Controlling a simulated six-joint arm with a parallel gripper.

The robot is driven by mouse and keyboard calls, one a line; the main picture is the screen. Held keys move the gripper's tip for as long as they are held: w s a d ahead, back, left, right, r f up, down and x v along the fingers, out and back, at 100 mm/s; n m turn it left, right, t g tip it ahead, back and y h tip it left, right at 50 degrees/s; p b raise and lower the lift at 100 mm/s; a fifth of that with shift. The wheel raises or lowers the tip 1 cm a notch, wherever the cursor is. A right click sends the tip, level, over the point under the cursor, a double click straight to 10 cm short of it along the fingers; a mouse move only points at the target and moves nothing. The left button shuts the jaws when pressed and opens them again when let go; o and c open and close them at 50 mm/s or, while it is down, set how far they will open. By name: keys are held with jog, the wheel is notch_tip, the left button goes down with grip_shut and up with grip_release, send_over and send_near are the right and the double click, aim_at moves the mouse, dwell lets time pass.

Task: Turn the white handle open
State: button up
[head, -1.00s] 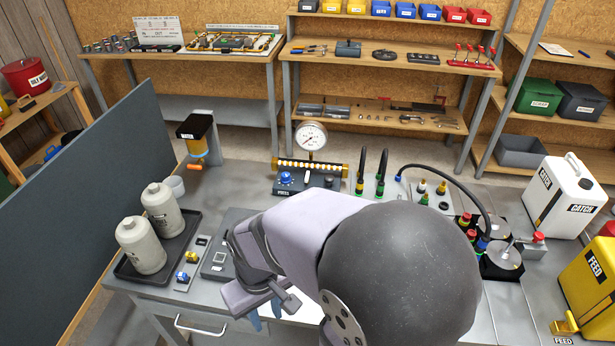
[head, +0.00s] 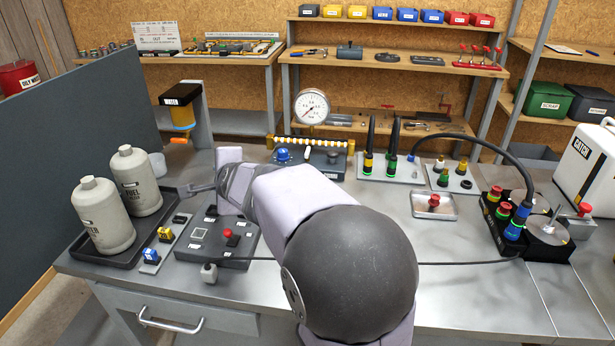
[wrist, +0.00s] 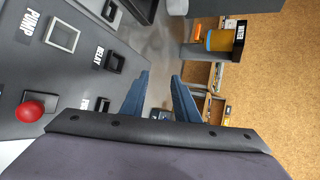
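A small white upright handle (head: 306,153) stands on the dark gauge panel (head: 325,168) at the back middle of the bench, between a blue knob (head: 283,155) and a dark knob. It is the likely white handle; its exact setting is too small to tell. My gripper (head: 193,190) is left of it, near the bottle tray, pointing left and well apart from the handle. In the wrist view my gripper (wrist: 160,76) has its two blue fingers apart with nothing held between them. The handle is not seen in the wrist view.
Two bottles (head: 103,217) stand in a dark tray (head: 120,258) at the left. The pump panel (head: 215,245) with a red button lies below my gripper. A water dispenser (head: 182,108) stands behind. A cable (head: 465,262) crosses the bench front. A gauge (head: 312,107) rises behind the handle.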

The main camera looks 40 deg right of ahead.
jog(key=w+d+m+h+b, duration=0.1)
jog(key=d+m, duration=0.1)
jog(key=w+d+m+t+h+b, duration=0.1)
jog(key=d+m+b, duration=0.2)
jog(key=d+m, duration=0.1)
jog(key=d, duration=0.1)
jog(key=shift+w+f+t+h+b, duration=0.35)
jog(key=shift+w+t+h+b, duration=0.05)
jog(key=d+m+h+b, duration=0.3)
jog(key=d+m+b, duration=0.2)
jog(key=d+m, duration=0.2)
notch_tip(320, 180, up, 2)
jog(key=m+h+b, duration=0.5)
jog(key=m+b, duration=0.1)
jog(key=m, duration=0.4)
send_over(306, 158)
jog(key=v, duration=0.5)
jog(key=shift+g, duration=0.4)
notch_tip(306, 158, down, 8)
jog(key=b, duration=0.2)
jog(key=shift+w+b, duration=0.15)
jog(key=shift+b, duration=0.25)
jog(key=p+x, duration=0.1)
jog(key=x, duration=0.5)
jog(key=shift+r+p, duration=0.2)
jog(key=shift+p, duration=0.15)
jog(key=shift+w+d, duration=0.5)
jog(key=shift+d, duration=0.05)
jog(key=shift+f, duration=0.1)
grip_shut()
